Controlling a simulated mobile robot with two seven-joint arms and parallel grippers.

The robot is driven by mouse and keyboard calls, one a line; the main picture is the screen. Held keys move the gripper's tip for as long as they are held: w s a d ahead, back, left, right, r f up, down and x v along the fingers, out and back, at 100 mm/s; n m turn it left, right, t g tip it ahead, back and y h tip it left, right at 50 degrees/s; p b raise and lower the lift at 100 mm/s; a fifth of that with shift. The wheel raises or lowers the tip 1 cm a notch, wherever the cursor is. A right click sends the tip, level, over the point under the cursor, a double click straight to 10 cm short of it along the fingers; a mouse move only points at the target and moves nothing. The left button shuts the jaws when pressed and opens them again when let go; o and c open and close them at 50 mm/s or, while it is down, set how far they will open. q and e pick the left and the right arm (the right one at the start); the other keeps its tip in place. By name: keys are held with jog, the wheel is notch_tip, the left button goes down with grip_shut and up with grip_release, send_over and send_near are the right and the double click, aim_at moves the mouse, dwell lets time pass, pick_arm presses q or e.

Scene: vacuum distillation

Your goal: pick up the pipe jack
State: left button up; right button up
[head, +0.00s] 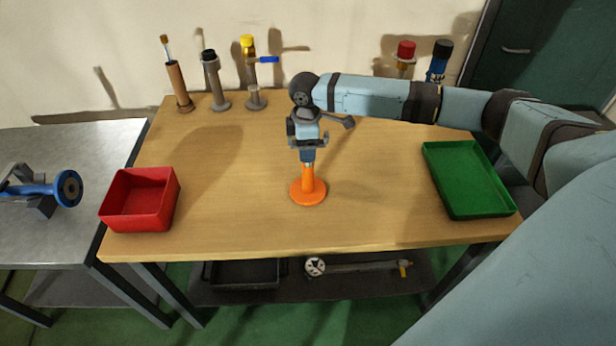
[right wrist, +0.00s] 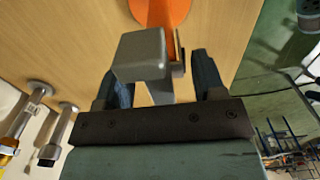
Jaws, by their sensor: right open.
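The pipe jack, an orange round-based stand (head: 308,190), stands upright near the middle of the wooden table. In the right wrist view its orange base (right wrist: 160,10) shows at the top, with a grey block-shaped head (right wrist: 140,55) nearer the camera. My right gripper (head: 307,153) is directly above the orange stand, pointing down, and hides its upper part. In the right wrist view the two dark fingers of this gripper (right wrist: 163,75) are apart, with the grey head and stem between them. I cannot tell whether they touch it. My left gripper is not in view.
A red bin (head: 140,200) stands at the table's left and a green tray (head: 468,180) at its right. Several upright tools line the back, including a brown one (head: 178,85). A blue flanged object (head: 45,189) lies on the metal table. The table front is clear.

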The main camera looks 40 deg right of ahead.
grip_shut()
jog(key=shift+r, duration=0.2)
dwell(0.3)
